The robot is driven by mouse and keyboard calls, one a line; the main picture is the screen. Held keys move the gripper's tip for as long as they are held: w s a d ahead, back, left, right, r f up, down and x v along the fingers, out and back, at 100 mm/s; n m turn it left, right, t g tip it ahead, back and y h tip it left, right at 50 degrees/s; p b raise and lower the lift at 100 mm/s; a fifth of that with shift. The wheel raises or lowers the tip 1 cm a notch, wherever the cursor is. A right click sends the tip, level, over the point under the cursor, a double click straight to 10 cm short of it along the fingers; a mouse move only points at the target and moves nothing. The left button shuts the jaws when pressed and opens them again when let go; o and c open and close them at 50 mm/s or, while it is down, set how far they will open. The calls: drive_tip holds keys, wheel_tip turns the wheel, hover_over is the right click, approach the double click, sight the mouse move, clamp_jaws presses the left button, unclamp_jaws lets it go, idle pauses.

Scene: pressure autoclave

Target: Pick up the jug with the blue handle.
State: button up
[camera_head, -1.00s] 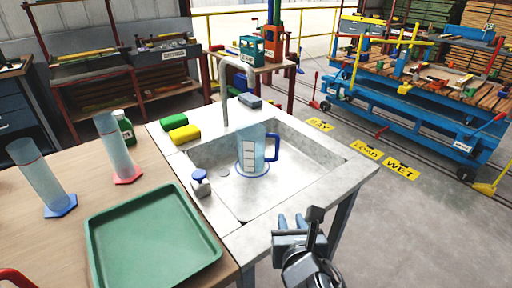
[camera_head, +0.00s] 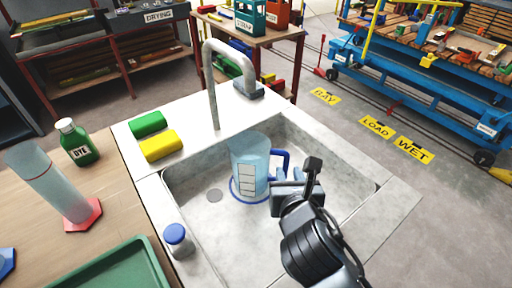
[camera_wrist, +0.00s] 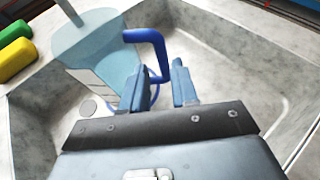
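The jug (camera_head: 248,165) is a clear blue-tinted vessel with a scale on its side, a blue base ring and a blue handle (camera_head: 281,158). It stands upright in the sink (camera_head: 345,172). My gripper (camera_head: 279,176) is just right of the jug, by the handle. In the wrist view, the gripper (camera_wrist: 163,85) is open, its two blue fingers apart. The blue handle (camera_wrist: 150,42) curves just beyond and above the fingertips, and the jug (camera_wrist: 98,55) is at left. Whether the fingers touch the handle cannot be told.
The tap (camera_head: 212,85) rises behind the jug. A green sponge (camera_head: 148,123) and a yellow sponge (camera_head: 158,145) lie on the sink's left rim. The sink's right side is empty.

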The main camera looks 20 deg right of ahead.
sight(286, 166)
drive_tip(key=x, duration=0.2)
drive_tip(key=shift+w+d, duration=0.15)
drive_tip(key=shift+w, duration=0.1)
drive_tip(key=shift+f+x, duration=0.15)
drive_tip(key=shift+x, duration=1.3)
drive_tip(key=shift+f+x, duration=0.15)
drive_tip(key=shift+x, duration=1.35)
drive_tip(key=shift+s, duration=0.15)
clamp_jaws()
drive_tip(key=shift+r, duration=0.15)
